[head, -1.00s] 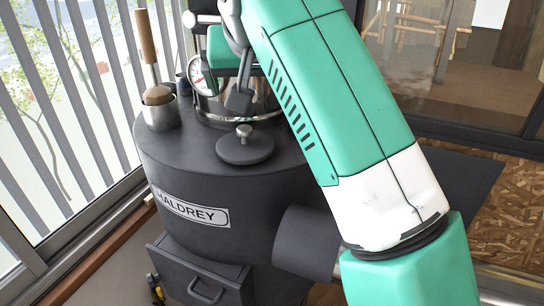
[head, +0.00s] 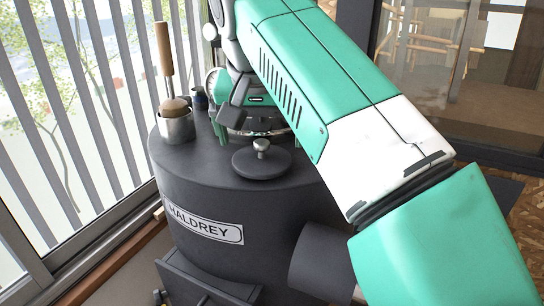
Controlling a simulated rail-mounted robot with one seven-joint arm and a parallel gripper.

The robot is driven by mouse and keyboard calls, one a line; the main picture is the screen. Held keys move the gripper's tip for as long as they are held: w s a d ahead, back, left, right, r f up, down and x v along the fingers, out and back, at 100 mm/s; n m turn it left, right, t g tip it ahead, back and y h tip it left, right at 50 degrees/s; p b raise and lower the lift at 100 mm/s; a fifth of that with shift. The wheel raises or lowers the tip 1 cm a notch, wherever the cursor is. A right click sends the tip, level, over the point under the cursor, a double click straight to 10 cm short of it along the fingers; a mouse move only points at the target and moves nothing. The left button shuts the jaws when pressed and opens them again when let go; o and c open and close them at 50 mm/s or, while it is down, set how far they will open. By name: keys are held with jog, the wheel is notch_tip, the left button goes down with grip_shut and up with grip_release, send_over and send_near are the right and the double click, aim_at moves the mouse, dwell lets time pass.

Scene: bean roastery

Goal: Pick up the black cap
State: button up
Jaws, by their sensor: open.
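The black cap (head: 262,163) is a flat dark disc with a small metal knob (head: 261,147) on top. It lies flat on the top of the dark drum-shaped roaster (head: 180,200), near its front. My gripper (head: 236,106) is above and behind the cap, slightly to its left, and apart from it. A dark grey finger shows below the green arm. The rest of the gripper is partly hidden by my arm, but it is open and I see nothing held.
A metal cup (head: 176,128) with a wooden-handled brush (head: 166,62) stands on the roaster's left. A gauge (head: 213,82) and a metal-rimmed glass cylinder are behind the gripper, partly hidden. A slatted window is left; glass doors are at the back right.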

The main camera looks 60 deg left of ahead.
aim_at(261, 142)
jog(key=shift+x, duration=1.55)
jog(key=c, duration=0.7)
jog(key=shift+r, duration=0.1)
